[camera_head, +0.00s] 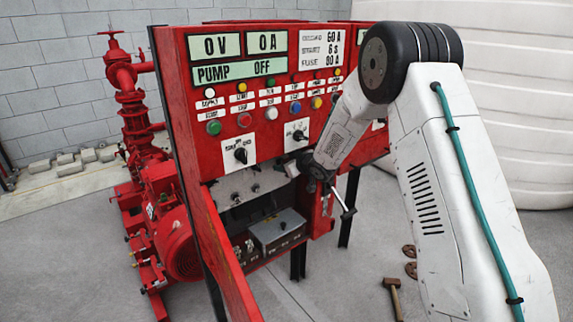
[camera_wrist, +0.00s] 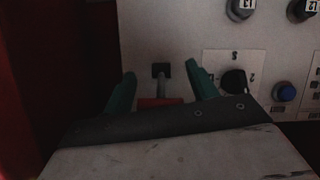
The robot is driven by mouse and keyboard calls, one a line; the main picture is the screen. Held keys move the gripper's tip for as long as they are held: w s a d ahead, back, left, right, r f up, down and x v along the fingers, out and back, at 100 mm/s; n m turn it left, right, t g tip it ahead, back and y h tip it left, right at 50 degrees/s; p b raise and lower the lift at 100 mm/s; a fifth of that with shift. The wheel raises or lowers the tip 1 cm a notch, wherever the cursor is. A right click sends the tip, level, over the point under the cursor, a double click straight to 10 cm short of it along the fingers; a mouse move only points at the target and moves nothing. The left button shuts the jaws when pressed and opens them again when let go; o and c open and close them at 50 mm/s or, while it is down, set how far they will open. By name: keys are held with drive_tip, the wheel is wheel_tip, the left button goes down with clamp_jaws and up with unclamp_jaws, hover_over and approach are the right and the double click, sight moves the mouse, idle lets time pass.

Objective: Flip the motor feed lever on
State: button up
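In the wrist view a small grey lever (camera_wrist: 163,88) stands out from a dark square mount (camera_wrist: 160,70) on a pale panel. Its near end meets a red part (camera_wrist: 158,102) that is partly hidden by my gripper body. I take this as the motor feed lever; no readable label shows. My gripper (camera_wrist: 160,72) has its two green fingers spread, one on each side of the lever, with visible gaps. In the head view my arm reaches to the lower right of the red cabinet (camera_head: 292,169); the fingers are not clear there.
The wrist view shows a rotary switch (camera_wrist: 234,82) and blue button (camera_wrist: 285,92) right of the lever, and a dark red wall (camera_wrist: 25,90) at left. In the head view the display reads PUMP OFF (camera_head: 238,71). A hammer (camera_head: 393,295) lies on the floor.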

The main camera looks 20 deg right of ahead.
drive_tip(key=v, duration=0.7)
drive_tip(key=shift+s+r, duration=0.15)
drive_tip(key=shift+s, duration=0.15)
drive_tip(key=shift+d, duration=0.2)
